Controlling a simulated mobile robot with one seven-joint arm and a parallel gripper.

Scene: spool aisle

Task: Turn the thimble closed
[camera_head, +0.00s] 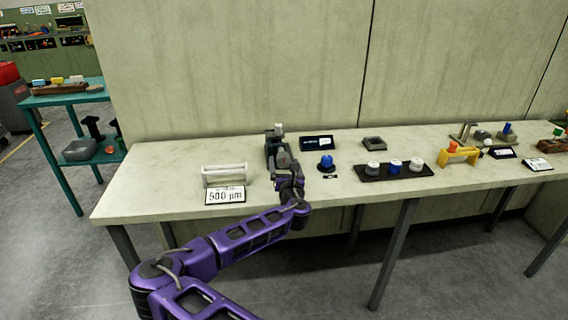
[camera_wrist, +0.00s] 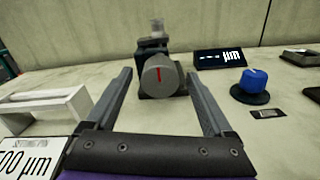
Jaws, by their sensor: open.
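The thimble (camera_wrist: 160,75) is a grey round knob with a red line near its top. It sits on the front of a dark fixture (camera_wrist: 152,45) on the bench and faces the wrist camera. My gripper (camera_wrist: 166,90) is open, with one finger on each side of the thimble and a visible gap to both. I cannot tell how far the fingertips reach along it. In the head view my gripper (camera_head: 286,166) is in front of the fixture (camera_head: 274,140) and partly hides it.
A dark display (camera_wrist: 225,58) reads "-- µm" behind right. A blue knob (camera_wrist: 254,80) on a black base stands to the right. A white block-like stand (camera_wrist: 42,110) and a "500 µm" card (camera_head: 225,195) are at left. A dark tray (camera_head: 398,176) with several knobs lies further right.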

